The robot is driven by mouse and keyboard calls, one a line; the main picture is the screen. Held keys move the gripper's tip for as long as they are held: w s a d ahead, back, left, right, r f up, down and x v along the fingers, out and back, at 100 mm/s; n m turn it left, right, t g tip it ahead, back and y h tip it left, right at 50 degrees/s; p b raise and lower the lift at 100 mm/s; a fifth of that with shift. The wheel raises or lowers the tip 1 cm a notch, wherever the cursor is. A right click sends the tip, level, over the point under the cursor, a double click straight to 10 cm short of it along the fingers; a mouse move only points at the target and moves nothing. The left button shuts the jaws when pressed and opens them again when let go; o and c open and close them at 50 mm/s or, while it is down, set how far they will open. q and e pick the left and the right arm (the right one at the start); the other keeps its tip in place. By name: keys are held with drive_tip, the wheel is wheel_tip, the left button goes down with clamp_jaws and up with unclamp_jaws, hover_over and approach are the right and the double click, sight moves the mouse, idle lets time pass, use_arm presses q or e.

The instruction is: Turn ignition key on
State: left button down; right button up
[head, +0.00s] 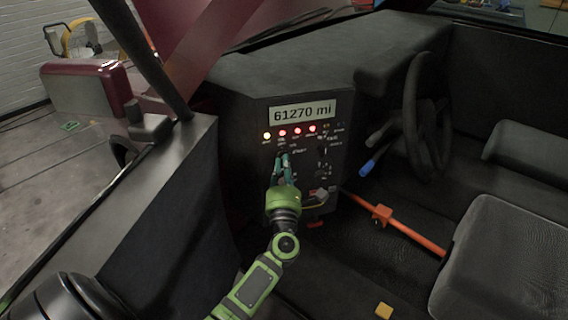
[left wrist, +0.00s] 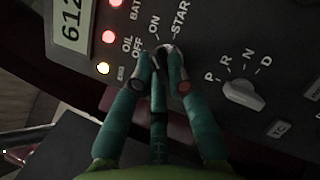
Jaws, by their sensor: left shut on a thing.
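My left gripper (head: 284,160) reaches up to the dark dashboard panel (head: 262,186). In the left wrist view its teal fingers (left wrist: 163,62) close around the ignition key (left wrist: 171,48), of which only a small pale part shows. The labels OFF, ON and START stand around the key. The fingers hide most of the key, so I cannot tell exactly which label it points at. On the panel, one yellow light (head: 267,136) and several red lights (head: 297,131) are lit below a display (head: 302,112) reading 61270 mi. My right gripper is not in view.
A gear selector knob (left wrist: 243,94) marked P, R, N, D sits right of the fingers in the left wrist view. The steering wheel (head: 412,115), an orange bar (head: 412,233) and a grey seat (head: 500,260) lie to the right. The door frame (head: 110,215) borders the left.

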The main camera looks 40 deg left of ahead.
use_arm(q)
drive_tip(key=shift+f, duration=0.1)
drive_tip(key=c, duration=1.2)
unclamp_jaws()
drive_tip(key=shift+s, duration=0.1)
drive_tip(key=v, duration=1.1)
drive_tip(key=shift+s+d, duration=0.3)
drive_tip(key=shift+f, duration=0.15)
